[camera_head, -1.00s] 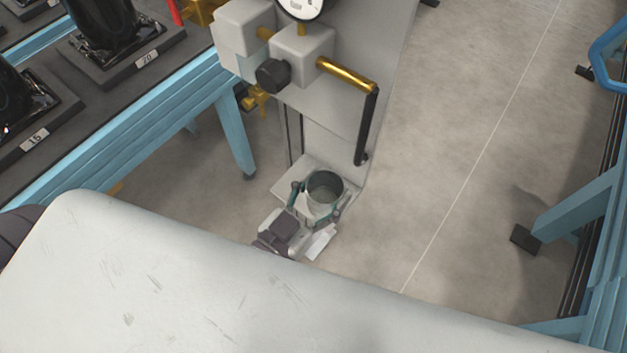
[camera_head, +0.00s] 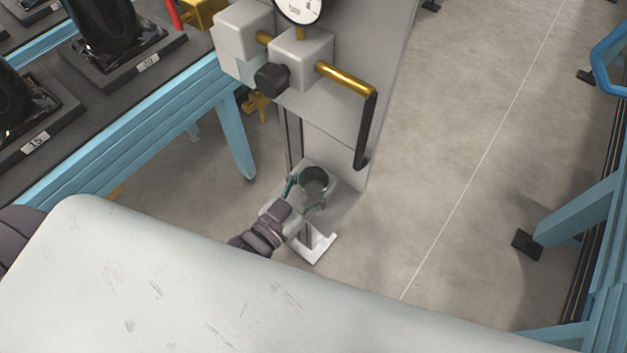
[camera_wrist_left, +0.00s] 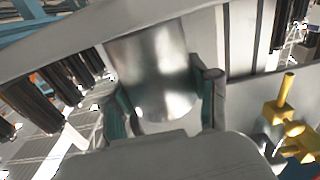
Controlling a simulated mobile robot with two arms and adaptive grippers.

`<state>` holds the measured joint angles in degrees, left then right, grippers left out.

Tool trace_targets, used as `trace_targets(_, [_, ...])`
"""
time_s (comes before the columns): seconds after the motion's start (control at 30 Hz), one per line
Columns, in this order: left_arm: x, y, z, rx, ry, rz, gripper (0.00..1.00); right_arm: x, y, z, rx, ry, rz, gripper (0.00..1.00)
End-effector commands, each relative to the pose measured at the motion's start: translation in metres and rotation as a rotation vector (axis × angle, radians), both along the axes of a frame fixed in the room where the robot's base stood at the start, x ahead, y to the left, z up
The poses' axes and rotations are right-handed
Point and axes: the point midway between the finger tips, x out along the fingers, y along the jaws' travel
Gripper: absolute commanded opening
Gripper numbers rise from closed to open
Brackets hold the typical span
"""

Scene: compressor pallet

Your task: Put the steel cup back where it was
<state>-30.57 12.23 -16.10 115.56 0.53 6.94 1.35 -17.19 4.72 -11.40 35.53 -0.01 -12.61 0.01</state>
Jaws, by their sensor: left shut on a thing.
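The steel cup (camera_head: 314,183) is upright with its open mouth facing up, low at the foot of the grey panel stand. My left gripper (camera_head: 304,194) is shut around its sides. In the left wrist view the shiny cup (camera_wrist_left: 155,70) sits between the two teal-padded fingers of the gripper (camera_wrist_left: 162,108). The cup is over or on the small grey shelf (camera_head: 345,205) at the panel's base; I cannot tell whether its bottom touches it. My right gripper is not in view.
Above the cup, the grey panel (camera_head: 335,130) carries a gauge (camera_head: 300,8), a black knob (camera_head: 272,77) and a brass pipe with a black spout (camera_head: 367,130). A blue-framed bench (camera_head: 130,135) stands left. Open floor (camera_head: 440,170) lies right.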

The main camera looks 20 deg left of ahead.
Motion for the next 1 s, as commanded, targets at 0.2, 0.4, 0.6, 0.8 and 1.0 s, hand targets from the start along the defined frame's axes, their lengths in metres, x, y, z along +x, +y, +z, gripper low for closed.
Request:
trace_targets(0.2, [0.0,0.0,-0.003,0.0,0.0,0.0,0.68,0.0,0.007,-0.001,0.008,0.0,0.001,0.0])
trace_targets(0.4, [0.0,0.0,-0.003,0.0,0.0,0.0,0.85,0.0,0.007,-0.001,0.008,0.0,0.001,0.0])
trace_targets(0.6, [0.0,0.0,-0.002,0.0,0.0,0.0,0.85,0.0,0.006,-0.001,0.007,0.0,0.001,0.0])
trace_targets(0.8, [-0.015,0.005,-0.002,0.0,0.004,-0.001,0.85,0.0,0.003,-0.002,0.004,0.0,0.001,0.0])
trace_targets(1.0, [-0.056,0.019,-0.002,0.001,0.006,-0.001,0.85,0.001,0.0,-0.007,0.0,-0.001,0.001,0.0])
